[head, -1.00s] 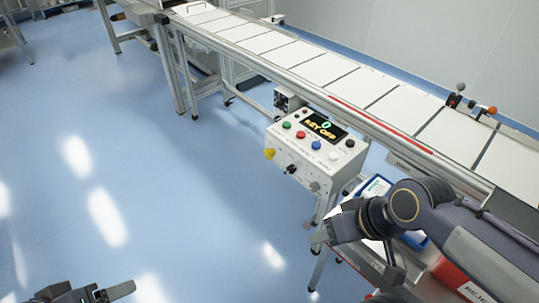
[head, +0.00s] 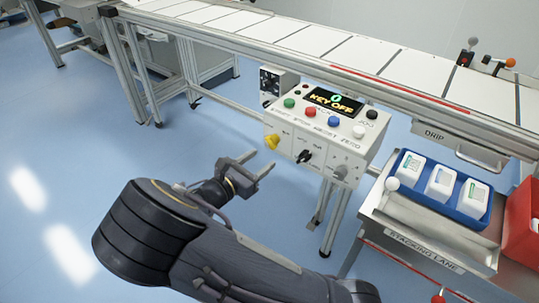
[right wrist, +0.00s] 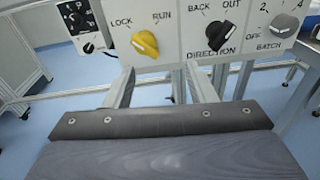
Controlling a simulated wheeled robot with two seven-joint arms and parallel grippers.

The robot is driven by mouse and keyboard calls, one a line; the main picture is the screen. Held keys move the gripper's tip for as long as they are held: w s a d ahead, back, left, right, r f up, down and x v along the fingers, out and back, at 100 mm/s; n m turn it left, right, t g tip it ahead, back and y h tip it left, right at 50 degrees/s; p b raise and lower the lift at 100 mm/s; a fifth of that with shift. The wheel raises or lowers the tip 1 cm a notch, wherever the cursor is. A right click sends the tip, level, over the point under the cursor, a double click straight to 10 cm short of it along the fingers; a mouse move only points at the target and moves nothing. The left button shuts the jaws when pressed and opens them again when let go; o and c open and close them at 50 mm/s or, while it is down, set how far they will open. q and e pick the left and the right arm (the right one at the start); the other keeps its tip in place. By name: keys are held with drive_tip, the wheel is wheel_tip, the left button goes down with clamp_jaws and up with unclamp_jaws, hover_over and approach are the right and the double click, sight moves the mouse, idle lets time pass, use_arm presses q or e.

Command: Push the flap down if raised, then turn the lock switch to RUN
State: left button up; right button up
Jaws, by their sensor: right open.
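The yellow lock switch (head: 272,141) is on the lower left of the white control box's front. The right wrist view shows this yellow switch (right wrist: 145,43) below the LOCK and RUN labels; I cannot clearly tell which label its handle points to. The box display (head: 333,103) reads KEY OFF. I cannot make out a flap over the switch. My right gripper (head: 258,162) is open and empty, just in front of and below the switch, apart from it. Its two fingers also show in the right wrist view (right wrist: 158,75). My left gripper is out of view.
The black direction knob (right wrist: 218,36) and grey batch knob (right wrist: 286,25) sit right of the lock switch. Coloured buttons line the box top. A conveyor (head: 300,40) runs behind. A blue tray (head: 440,205) with white bottles stands at right.

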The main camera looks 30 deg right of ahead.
sight(269, 145)
drive_tip(key=shift+n+t, duration=0.6)
drive_tip(key=x, duration=0.2)
drive_tip(key=b+x, duration=0.1)
drive_tip(key=x, duration=0.1)
drive_tip(key=w+x, duration=0.1)
drive_tip(key=x, duration=0.2)
drive_tip(key=shift+w+a+r+b, duration=0.15)
drive_tip(key=shift+r+b, duration=0.15)
drive_tip(key=shift+r, duration=0.05)
drive_tip(key=c, duration=0.9)
